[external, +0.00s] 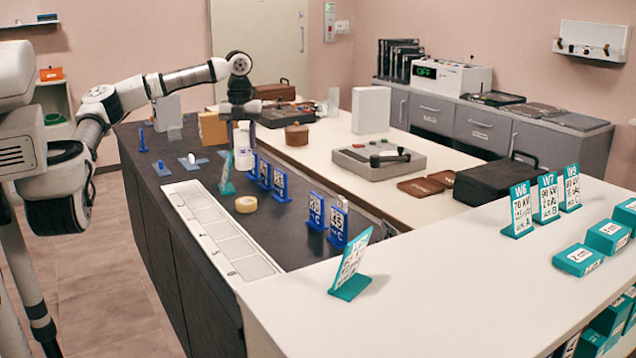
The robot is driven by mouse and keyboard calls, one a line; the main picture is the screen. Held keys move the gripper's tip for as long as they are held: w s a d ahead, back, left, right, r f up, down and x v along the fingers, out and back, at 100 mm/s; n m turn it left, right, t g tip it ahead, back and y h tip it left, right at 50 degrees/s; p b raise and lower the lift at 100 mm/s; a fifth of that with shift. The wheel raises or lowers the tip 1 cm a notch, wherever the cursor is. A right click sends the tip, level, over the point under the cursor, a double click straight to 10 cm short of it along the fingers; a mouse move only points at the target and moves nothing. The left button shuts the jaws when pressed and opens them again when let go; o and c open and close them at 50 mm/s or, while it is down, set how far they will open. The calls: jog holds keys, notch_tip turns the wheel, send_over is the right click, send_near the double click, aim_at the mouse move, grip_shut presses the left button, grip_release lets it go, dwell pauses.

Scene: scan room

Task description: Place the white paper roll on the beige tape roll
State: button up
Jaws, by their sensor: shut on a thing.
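My gripper (243,140) points down over the dark counter, at the far end of my outstretched arm. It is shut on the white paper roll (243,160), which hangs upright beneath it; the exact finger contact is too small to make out. The beige tape roll (246,204) lies flat on the dark counter, nearer the camera and lower in the picture than the white paper roll. The two rolls are apart, and the top of the tape roll is clear.
A teal card stand (227,175) and several blue card stands (280,186) stand close to the rolls. A white numbered tray strip (217,228) runs along the counter's left edge. A tan box (212,129) and a brown round container (297,135) stand behind.

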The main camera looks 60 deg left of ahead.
notch_tip(320, 180, down, 10)
jog(key=shift+r+p, duration=0.1)
jog(key=shift+p, duration=0.6)
jog(key=o, duration=1)
jog(key=shift+f, duration=0.2)
notch_tip(320, 180, up, 12)
jog(key=shift+r+b, duration=0.2)
jog(key=shift+b, duration=0.7)
